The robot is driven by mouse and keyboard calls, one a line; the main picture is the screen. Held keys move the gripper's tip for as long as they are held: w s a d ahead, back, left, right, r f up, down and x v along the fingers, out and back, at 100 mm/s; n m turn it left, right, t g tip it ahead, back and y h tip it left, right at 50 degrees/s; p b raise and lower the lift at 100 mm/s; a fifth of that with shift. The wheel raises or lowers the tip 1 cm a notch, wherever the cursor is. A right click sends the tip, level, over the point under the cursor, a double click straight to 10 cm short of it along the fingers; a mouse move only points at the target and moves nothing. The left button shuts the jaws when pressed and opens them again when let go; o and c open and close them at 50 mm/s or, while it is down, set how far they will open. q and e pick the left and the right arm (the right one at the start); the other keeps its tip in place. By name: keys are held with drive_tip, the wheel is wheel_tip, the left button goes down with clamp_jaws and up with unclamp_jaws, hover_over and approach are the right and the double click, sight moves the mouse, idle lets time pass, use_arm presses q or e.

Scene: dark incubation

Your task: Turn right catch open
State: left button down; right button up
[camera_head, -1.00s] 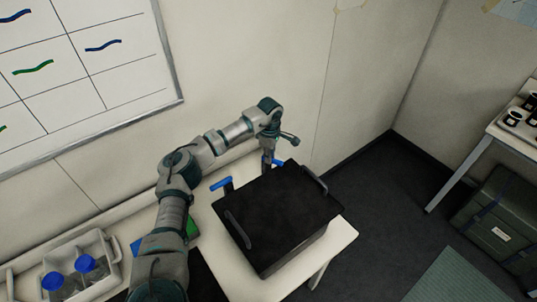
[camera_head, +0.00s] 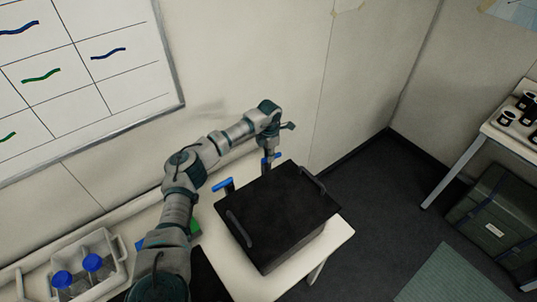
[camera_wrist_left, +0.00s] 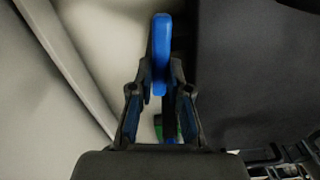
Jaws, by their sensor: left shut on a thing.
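A black box (camera_head: 278,215) with a flat lid and grey handles stands on a white table. Two blue catches show along its wall-side edge, a left catch (camera_head: 223,184) and a right catch (camera_head: 274,156). My left gripper (camera_head: 267,163) reaches down at the right catch, beside the box. In the left wrist view the gripper (camera_wrist_left: 160,88) is shut on the blue handle of the right catch (camera_wrist_left: 160,45), which stands out between the fingers. The dark box side (camera_wrist_left: 250,60) is on the right there. My right gripper is not in view.
A grey carrier (camera_head: 98,250) with blue-capped bottles and a green item (camera_head: 195,228) lie on the left of the table (camera_head: 335,240). The wall (camera_head: 250,60) is close behind my left arm. A second table (camera_head: 515,140) and a dark case (camera_head: 495,225) are at the right.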

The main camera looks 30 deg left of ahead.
use_arm(q)
drive_tip(key=shift+f+n+p, duration=0.1)
drive_tip(key=shift+n+p, duration=0.2)
drive_tip(key=shift+n, duration=0.7)
drive_tip(key=shift+w, duration=0.1)
drive_tip(key=c, duration=1.3)
unclamp_jaws()
drive_tip(key=shift+o, duration=0.9)
drive_tip(key=shift+w, duration=0.25)
drive_tip(key=shift+s+a+r, duration=0.1)
drive_tip(key=shift+r, duration=0.2)
wheel_tip(320, 180, up, 11)
drive_tip(key=shift+w, duration=0.2)
